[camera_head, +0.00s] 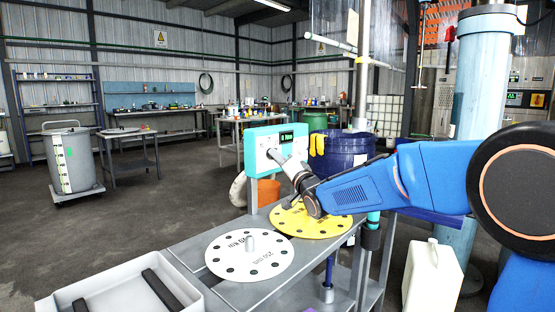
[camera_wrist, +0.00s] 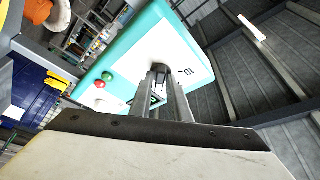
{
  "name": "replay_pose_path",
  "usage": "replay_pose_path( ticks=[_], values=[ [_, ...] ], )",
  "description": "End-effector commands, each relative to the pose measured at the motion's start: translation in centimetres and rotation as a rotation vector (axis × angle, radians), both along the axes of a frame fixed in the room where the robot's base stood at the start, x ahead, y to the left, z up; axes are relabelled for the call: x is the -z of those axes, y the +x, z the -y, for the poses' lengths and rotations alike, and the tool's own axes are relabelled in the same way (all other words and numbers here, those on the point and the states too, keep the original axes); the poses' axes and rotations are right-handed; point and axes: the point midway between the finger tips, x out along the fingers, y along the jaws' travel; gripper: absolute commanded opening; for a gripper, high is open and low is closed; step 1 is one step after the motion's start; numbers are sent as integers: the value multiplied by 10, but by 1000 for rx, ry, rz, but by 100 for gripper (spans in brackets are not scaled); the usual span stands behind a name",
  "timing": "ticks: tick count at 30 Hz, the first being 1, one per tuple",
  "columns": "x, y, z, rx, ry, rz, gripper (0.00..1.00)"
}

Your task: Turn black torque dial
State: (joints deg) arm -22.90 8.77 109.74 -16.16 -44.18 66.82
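The turquoise control box (camera_head: 262,163) with a white front panel stands at the back of the grey bench. It also fills the middle of the wrist view (camera_wrist: 133,40), with a green button (camera_wrist: 107,76) and a red button (camera_wrist: 99,85). My gripper (camera_head: 275,155) points at this panel, its two fingers reaching up to it. In the wrist view the fingertips (camera_wrist: 159,72) are at a small dark part on the panel, which looks like the black torque dial (camera_wrist: 159,67). The fingers hide most of it. I cannot tell whether they are closed on it.
A yellow perforated disc (camera_head: 325,224) and a white perforated disc (camera_head: 222,262) lie on the bench (camera_head: 200,240). A grey tray (camera_head: 105,290) is in front. A blue drum (camera_head: 345,150) stands behind my arm. An orange bucket (camera_head: 268,190) is behind the bench.

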Motion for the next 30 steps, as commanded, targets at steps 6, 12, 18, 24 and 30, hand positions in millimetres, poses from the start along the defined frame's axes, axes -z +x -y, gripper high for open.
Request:
replay_pose_path(
  ticks=[6,12,18,24,30],
  values=[
    [0,0,0,0,0,0,0],
    [1,0,0,0,-15,19,0],
    [2,1,1,0,-69,89,0],
    [4,3,3,1,-167,212,0],
    [4,4,4,1,-283,362,0]
  ],
)
